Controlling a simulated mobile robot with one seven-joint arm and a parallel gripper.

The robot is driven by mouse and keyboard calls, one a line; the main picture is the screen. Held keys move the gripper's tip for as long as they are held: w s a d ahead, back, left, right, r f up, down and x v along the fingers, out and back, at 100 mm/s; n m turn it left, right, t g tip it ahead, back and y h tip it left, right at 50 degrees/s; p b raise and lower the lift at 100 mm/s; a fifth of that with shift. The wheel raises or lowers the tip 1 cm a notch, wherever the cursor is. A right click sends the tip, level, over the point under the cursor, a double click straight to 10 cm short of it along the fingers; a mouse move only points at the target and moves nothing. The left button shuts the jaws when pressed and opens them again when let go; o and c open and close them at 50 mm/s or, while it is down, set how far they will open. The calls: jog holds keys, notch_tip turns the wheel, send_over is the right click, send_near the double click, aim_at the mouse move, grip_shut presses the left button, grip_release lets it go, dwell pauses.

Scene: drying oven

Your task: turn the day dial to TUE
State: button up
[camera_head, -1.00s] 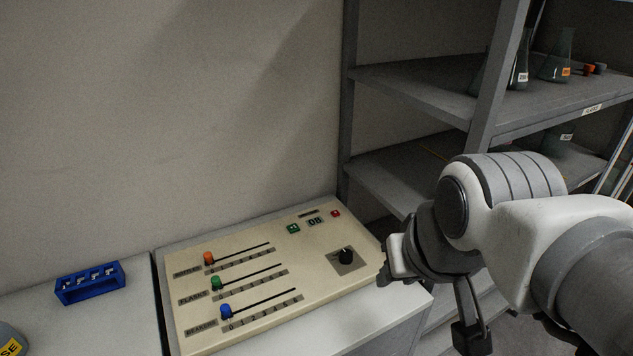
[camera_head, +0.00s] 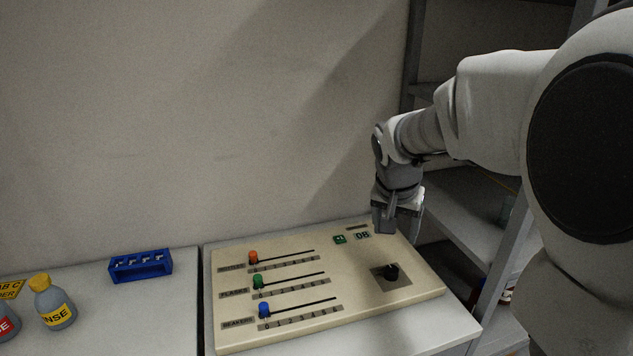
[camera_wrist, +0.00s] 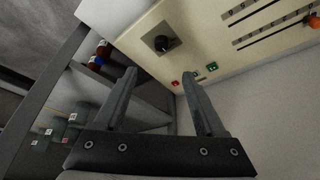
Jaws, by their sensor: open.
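A black rotary dial (camera_head: 391,271) sits on a dark square plate at the right end of a beige control panel (camera_head: 300,330). It also shows in the wrist view (camera_wrist: 162,43), beyond my fingers. Its markings are too small to read, so I cannot tell where it points. My gripper (camera_head: 397,228) points down above the panel's back right part, behind the dial and apart from it. In the wrist view my gripper (camera_wrist: 165,95) has its two fingers spread with nothing between them.
Orange (camera_head: 253,258), green (camera_head: 258,282) and blue (camera_head: 264,310) slider knobs stand at the panel's left. A green button (camera_head: 340,239) and a display (camera_head: 362,236) lie near my gripper. A blue rack (camera_head: 141,266) and bottles stand left. A grey shelf (camera_head: 470,200) rises at right.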

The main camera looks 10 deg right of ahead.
aim_at(392, 269)
jog(key=x, duration=0.6)
jog(key=b+x, duration=0.1)
jog(key=x, duration=0.5)
jog(key=b+x, duration=0.1)
jog(key=x, duration=0.5)
jog(key=shift+w+d+f, duration=0.1)
jog(key=shift+w+f, duration=0.1)
jog(key=shift+w, duration=0.3)
grip_shut()
